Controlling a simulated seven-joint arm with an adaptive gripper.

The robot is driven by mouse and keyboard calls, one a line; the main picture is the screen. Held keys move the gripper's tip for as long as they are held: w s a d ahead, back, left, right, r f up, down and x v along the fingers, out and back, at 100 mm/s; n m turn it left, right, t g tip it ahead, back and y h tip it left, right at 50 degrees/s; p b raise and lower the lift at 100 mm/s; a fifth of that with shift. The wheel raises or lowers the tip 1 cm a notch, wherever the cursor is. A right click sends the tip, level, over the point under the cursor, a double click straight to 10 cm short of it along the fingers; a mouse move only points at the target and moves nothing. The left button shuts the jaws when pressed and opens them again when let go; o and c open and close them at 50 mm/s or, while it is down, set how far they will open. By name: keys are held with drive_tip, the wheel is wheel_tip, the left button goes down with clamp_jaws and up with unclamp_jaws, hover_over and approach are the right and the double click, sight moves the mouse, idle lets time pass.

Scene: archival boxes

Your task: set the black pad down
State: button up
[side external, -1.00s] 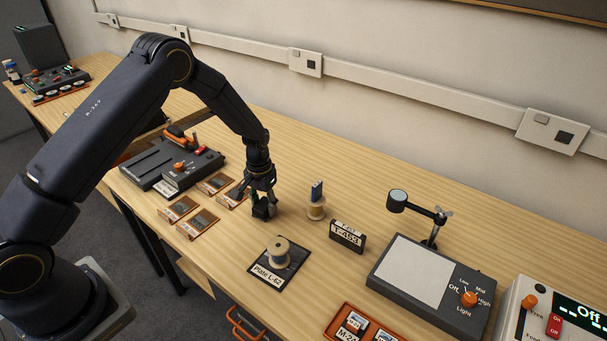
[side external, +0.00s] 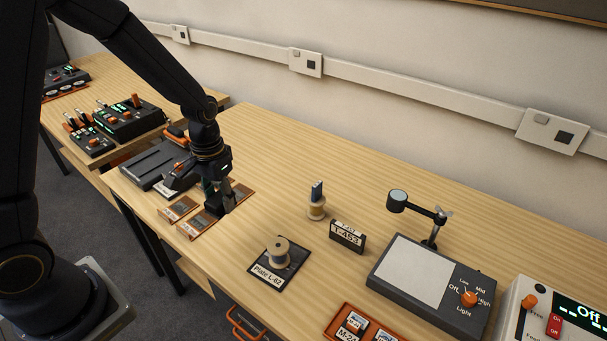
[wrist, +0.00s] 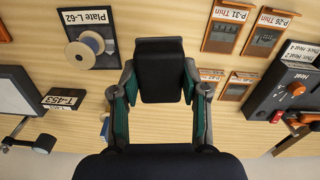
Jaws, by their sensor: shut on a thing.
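My gripper (side external: 221,193) is shut on the black pad (wrist: 161,78). In the wrist view the dark block sits between the two fingers, one pressing each side. In the side view the pad (side external: 214,208) shows as a dark shape low at the fingertips, close to the orange-framed card holders. I cannot tell whether its underside touches the table or hangs just above it.
Card holders labelled "Thin" (wrist: 222,27) lie beside the gripper. A dark plate marked L-62 (side external: 262,279) carries a spool (side external: 278,252). A T-453 block (side external: 347,236) and a light box (side external: 420,278) stand to the right. Bare wood lies between.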

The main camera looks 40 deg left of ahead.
drive_tip(key=w+a+r+m, duration=0.1)
drive_tip(key=w+r, duration=0.1)
drive_tip(key=w, duration=0.5)
hover_over(285, 181)
drive_tip(key=s, duration=0.1)
wheel_tip(285, 181, down, 11)
drive_tip(key=shift+d+r, duration=0.1)
drive_tip(key=shift+r, duration=0.05)
drive_tip(key=shift+w+f, duration=0.45)
drive_tip(key=shift+f, duration=1.7)
drive_tip(key=shift+f, duration=0.1)
drive_tip(key=o, duration=1.1)
